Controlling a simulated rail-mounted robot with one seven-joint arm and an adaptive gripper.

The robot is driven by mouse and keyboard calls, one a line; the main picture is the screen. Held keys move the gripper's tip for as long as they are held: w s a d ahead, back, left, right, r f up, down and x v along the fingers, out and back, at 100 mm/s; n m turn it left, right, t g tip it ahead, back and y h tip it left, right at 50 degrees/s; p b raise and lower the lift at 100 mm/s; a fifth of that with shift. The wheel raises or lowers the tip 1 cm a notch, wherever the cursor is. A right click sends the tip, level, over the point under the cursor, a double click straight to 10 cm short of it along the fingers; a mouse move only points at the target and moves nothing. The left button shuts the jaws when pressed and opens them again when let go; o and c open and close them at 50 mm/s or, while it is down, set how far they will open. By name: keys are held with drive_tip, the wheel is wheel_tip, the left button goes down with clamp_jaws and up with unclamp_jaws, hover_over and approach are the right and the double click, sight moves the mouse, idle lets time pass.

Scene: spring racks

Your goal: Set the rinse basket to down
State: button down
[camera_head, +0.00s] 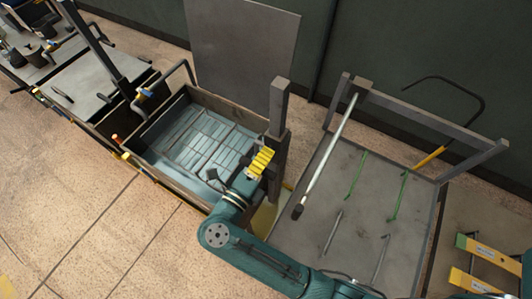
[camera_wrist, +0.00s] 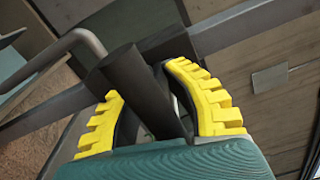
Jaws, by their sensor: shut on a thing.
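The tank (camera_head: 158,162) in the middle of the head view has a blue-grey gridded inside (camera_head: 195,140), which I take for the rinse basket; I cannot tell its exact height. My gripper (camera_head: 257,165) is at the tank's right side, by an upright post (camera_head: 277,125). In the wrist view, my gripper (camera_wrist: 146,80) has its yellow-ridged fingers closed around a dark cylindrical grip (camera_wrist: 125,70). The grip sits on a bent grey bar (camera_wrist: 62,48). In the head view my gripper and wrist hide this grip.
A grey panel (camera_head: 243,45) stands behind the tank. To the right is a framed tray (camera_head: 350,238) with a slanted bar (camera_head: 330,150) and green strips (camera_head: 398,197). To the left is another station with a dark lever (camera_head: 97,45). The tiled floor (camera_head: 75,190) in front is clear.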

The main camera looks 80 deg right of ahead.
wheel_tip(320, 180, down, 17)
drive_tip(key=b, duration=1)
drive_tip(key=c, duration=1)
unclamp_jaws()
drive_tip(key=shift+c, duration=0.2)
drive_tip(key=shift+r, duration=0.2)
drive_tip(key=v, duration=1.2)
